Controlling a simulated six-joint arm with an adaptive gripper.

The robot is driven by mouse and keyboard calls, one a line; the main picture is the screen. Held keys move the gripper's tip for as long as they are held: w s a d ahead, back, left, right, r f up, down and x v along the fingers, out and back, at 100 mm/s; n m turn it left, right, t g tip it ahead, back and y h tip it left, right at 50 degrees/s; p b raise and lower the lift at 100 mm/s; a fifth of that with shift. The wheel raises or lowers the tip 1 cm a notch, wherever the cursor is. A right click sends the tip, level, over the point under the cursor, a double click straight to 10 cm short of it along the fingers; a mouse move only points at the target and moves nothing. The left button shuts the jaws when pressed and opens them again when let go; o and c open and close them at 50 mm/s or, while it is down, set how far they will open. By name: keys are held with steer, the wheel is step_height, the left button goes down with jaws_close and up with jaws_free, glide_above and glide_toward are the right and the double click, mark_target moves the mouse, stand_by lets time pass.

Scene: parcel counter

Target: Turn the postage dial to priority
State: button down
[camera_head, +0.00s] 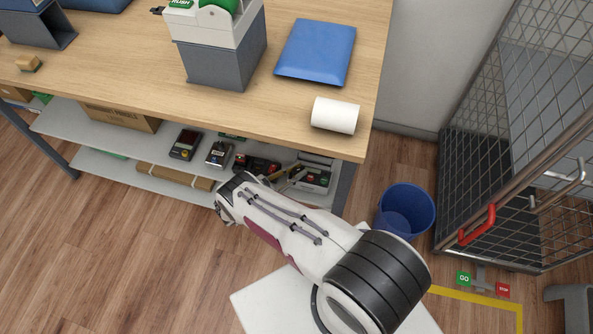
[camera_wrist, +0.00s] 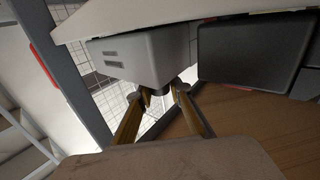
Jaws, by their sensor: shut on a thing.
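In the camera_wrist view my gripper (camera_wrist: 163,94) has its two brown fingers drawn together at the lower edge of a pale grey box (camera_wrist: 125,58) with two dark slots. The fingers are shut on a small dark part there, which appears to be the postage dial. Its face, pointer and any markings are hidden, so its setting cannot be read. In the camera_head view my arm reaches to the front of the shelves under the counter, and the fingers are hidden behind the wrist.
A dark box (camera_wrist: 250,55) sits beside the grey box. Several devices stand on the under-counter shelf (camera_head: 75,128), including a dark handset (camera_head: 185,144). The wooden counter (camera_head: 130,70) holds a blue parcel (camera_head: 316,52) and a white roll (camera_head: 334,115). A blue bin (camera_head: 406,208) and wire cage (camera_head: 520,110) stand right.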

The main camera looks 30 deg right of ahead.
stand_by(0.4)
steer(key=c, duration=2.1)
jaws_free()
steer(key=shift+n+t+y, duration=0.6)
steer(key=shift+n+t, duration=0.6)
steer(key=shift+t, duration=0.6)
steer(key=shift+n+t+y, duration=0.6)
steer(key=shift+n+t, duration=0.6)
steer(key=shift+t, duration=0.6)
steer(key=shift+n+t+y, duration=2.6)
steer(key=shift+t+y, duration=0.2)
steer(key=shift+t, duration=0.2)
